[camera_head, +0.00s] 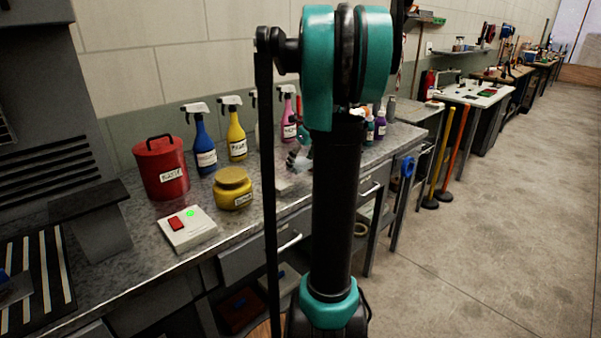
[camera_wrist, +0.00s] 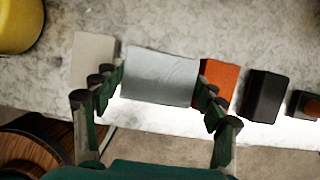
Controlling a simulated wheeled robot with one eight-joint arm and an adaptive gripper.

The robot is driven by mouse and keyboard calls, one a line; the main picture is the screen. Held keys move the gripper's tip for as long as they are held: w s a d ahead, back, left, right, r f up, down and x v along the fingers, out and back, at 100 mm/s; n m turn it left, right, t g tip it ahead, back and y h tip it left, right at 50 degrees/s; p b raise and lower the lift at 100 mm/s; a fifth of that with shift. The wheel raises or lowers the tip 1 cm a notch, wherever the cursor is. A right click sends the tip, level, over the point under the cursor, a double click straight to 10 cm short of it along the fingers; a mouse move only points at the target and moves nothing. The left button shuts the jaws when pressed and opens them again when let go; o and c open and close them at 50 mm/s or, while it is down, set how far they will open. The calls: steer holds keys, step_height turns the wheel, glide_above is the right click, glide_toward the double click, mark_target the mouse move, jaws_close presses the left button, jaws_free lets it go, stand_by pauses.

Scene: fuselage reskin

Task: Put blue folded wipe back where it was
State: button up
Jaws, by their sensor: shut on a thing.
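In the wrist view, my gripper (camera_wrist: 158,92) is shut on a pale blue-grey folded wipe (camera_wrist: 160,76), with fingers at its left and right sides. The wipe is above or at the worktop near its front edge; I cannot tell whether it touches the surface. It lies between a pale beige block (camera_wrist: 88,58) on the left and an orange block (camera_wrist: 220,78) on the right, partly covering the spot between them. In the head view, my arm hides most of this area; part of my gripper (camera_head: 297,158) shows over the bench.
A black block (camera_wrist: 262,95) and a small dark block with an orange top (camera_wrist: 306,104) continue the row. On the bench (camera_head: 115,268) stand a yellow jar (camera_head: 233,188), red canister (camera_head: 161,168), switch box (camera_head: 186,229) and several spray bottles. Open floor lies right.

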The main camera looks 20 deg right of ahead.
steer(key=shift+f, duration=2.15)
steer(key=o, duration=0.8)
steer(key=shift+f, duration=0.1)
steer(key=shift+o, duration=0.2)
steer(key=v, duration=1.2)
